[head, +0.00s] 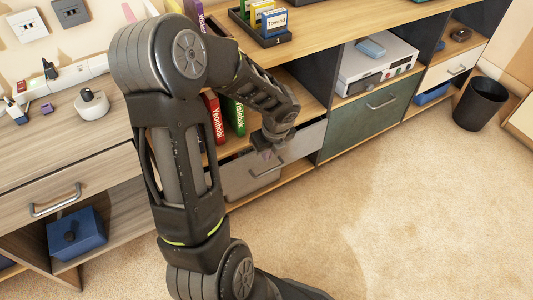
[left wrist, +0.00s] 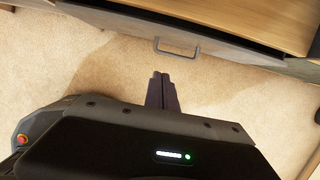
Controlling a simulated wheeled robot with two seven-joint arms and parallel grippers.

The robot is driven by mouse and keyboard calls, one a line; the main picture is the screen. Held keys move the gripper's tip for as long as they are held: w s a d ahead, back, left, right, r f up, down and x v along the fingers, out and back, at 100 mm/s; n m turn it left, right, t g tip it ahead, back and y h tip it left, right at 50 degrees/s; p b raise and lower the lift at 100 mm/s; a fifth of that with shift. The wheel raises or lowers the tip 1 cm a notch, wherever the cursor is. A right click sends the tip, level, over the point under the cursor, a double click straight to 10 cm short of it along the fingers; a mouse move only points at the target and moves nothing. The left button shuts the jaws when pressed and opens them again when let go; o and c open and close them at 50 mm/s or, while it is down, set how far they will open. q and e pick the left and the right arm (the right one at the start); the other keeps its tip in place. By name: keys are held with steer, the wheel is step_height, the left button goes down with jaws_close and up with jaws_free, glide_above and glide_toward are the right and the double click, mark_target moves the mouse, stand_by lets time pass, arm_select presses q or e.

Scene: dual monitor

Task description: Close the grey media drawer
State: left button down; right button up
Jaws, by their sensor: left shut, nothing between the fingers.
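The grey media drawer (head: 240,183) is in the low wooden media unit, below the red and green books. Its front carries a pale bar handle (head: 267,171). In the left wrist view the drawer front (left wrist: 120,33) crosses the top with its handle (left wrist: 176,46), and a dark gap shows behind its upper edge, so it looks partly open. My left gripper (head: 268,154) is in front of the drawer near the handle and hides part of the front. In the left wrist view its fingers (left wrist: 162,92) are shut and empty, apart from the handle in the picture. My right gripper is not in view.
A green drawer (head: 370,118) is to the right, below a white device (head: 378,68). A wooden desk (head: 75,160) with a blue box (head: 78,235) is at the left. A black bin (head: 481,103) stands at the far right. The carpet (head: 400,220) in front is clear.

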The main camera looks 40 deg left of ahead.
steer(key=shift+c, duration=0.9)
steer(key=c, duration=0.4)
arm_select(q)
steer(key=s+d+f+n+h, duration=0.25)
steer(key=d+f+n, duration=0.3)
steer(key=d, duration=0.55)
steer(key=s+d+f+n+h, duration=0.1)
steer(key=d+f+n+h, duration=0.25)
steer(key=d+f, duration=0.55)
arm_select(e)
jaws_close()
arm_select(q)
steer(key=s+d+f+n, duration=0.2)
steer(key=s+d+n, duration=0.2)
steer(key=d+n, duration=0.2)
steer(key=s+d+f+n, duration=0.2)
steer(key=s+d+n, duration=0.2)
steer(key=d+n, duration=0.2)
steer(key=shift+s+f+n+h, duration=0.25)
steer(key=shift+f+n+h, duration=0.05)
steer(key=shift+n, duration=0.9)
